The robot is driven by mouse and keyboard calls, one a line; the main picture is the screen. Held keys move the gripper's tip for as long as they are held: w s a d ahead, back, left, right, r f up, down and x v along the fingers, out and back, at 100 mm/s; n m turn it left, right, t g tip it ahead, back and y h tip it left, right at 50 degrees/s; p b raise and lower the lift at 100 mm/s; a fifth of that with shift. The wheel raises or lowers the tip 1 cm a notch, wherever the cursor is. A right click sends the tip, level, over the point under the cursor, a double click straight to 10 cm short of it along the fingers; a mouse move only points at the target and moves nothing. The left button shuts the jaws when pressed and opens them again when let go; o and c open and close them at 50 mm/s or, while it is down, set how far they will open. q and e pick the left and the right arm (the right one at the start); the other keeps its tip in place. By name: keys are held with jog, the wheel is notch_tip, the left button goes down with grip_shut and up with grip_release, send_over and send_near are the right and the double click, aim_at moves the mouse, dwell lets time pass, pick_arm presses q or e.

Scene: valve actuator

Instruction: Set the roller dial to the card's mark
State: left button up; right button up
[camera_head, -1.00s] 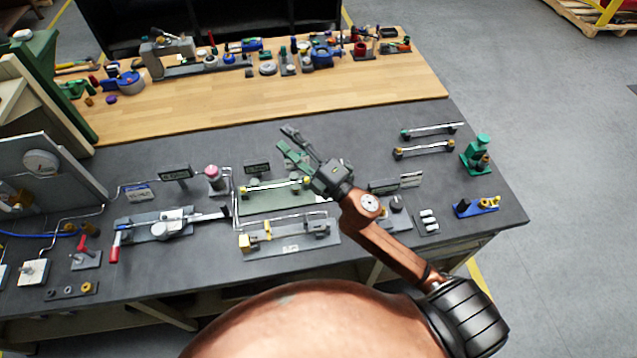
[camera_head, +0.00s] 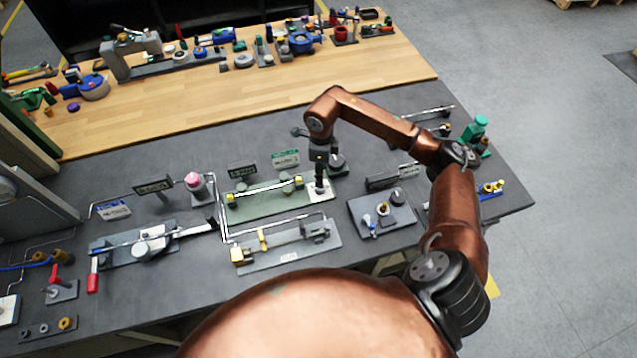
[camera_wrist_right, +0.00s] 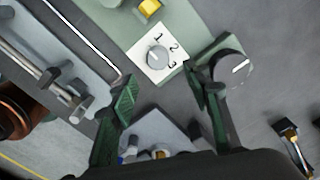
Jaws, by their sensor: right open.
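The roller dial is a small grey knob (camera_wrist_right: 157,57) on a white plate marked 1, 2 and 3 (camera_wrist_right: 174,46), seen in the right wrist view. I cannot clearly read its pointer. In the head view the white plate (camera_head: 319,196) is at the right end of the green roller base (camera_head: 275,204). My right gripper (camera_head: 319,183) points down over it, open. In the wrist view the right gripper (camera_wrist_right: 160,88) has its fingers spread, with the dial ahead between them. A green-and-white card (camera_head: 286,158) stands behind the base; its text is too small to read. My left gripper is out of view.
A larger grey knob with a white line (camera_wrist_right: 232,68) is close beside one right finger. A grey plate with small fittings (camera_head: 382,213) lies to the right. A grey fixture (camera_head: 285,246) is in front. Dark signs (camera_head: 153,185) stand along the back.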

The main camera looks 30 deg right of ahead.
aim_at(320, 189)
jog(key=shift+a+f+p, duration=0.2)
jog(key=shift+f+p, duration=0.2)
jog(key=shift+f, duration=3.2)
jog(key=shift+c, duration=0.7)
jog(key=c, duration=1)
jog(key=m, duration=0.3)
jog(key=shift+m+b, duration=0.35)
jog(key=shift+m, duration=2.55)
jog(key=shift+r, duration=0.1)
